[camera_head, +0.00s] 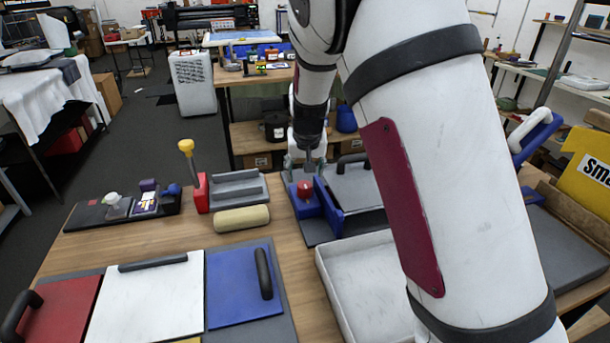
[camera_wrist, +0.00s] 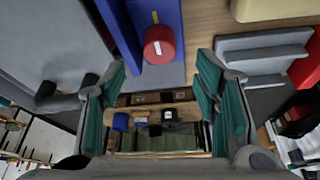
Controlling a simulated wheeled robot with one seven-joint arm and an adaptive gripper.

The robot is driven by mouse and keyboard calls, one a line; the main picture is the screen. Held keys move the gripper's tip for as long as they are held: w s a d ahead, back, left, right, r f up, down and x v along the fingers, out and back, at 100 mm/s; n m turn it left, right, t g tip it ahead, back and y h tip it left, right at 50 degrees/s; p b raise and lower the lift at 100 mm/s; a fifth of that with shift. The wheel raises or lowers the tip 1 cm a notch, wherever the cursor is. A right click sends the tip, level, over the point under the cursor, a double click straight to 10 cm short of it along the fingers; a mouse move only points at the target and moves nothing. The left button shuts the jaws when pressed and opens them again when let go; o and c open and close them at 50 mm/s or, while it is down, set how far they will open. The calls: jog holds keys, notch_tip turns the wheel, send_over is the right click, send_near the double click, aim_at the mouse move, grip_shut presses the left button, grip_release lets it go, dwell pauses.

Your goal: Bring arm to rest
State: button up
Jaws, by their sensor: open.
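My gripper (camera_head: 306,165) hangs over the far side of the wooden table in the head view, just behind a red round knob (camera_head: 304,189) on a blue block. In the wrist view my gripper (camera_wrist: 163,85) is open, its two teal-lined fingers wide apart with nothing between them. The red knob (camera_wrist: 159,45) shows there beyond the fingertips, on the blue surface. My white arm covers much of the right half of the head view.
A white tray (camera_head: 338,285) lies right of the blue panel (camera_head: 235,290), white panel (camera_head: 150,305) and red panel (camera_head: 62,312). A beige roll (camera_head: 241,219), grey stepped block (camera_head: 238,188) and yellow-knobbed tool (camera_head: 187,148) stand left of my gripper. A yellow sign (camera_head: 590,170) is at right.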

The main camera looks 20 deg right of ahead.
dwell(0.3)
jog(key=s+r+n+y, duration=0.1)
jog(key=s+r, duration=0.7)
jog(key=s, duration=0.6)
jog(key=s+r+n+y, duration=0.1)
jog(key=s+r, duration=0.8)
jog(key=s, duration=0.4)
jog(key=s+h, duration=0.1)
jog(key=s, duration=0.9)
jog(key=shift+d+f+t, duration=0.4)
jog(key=shift+d+f, duration=0.05)
jog(key=shift+c, duration=0.2)
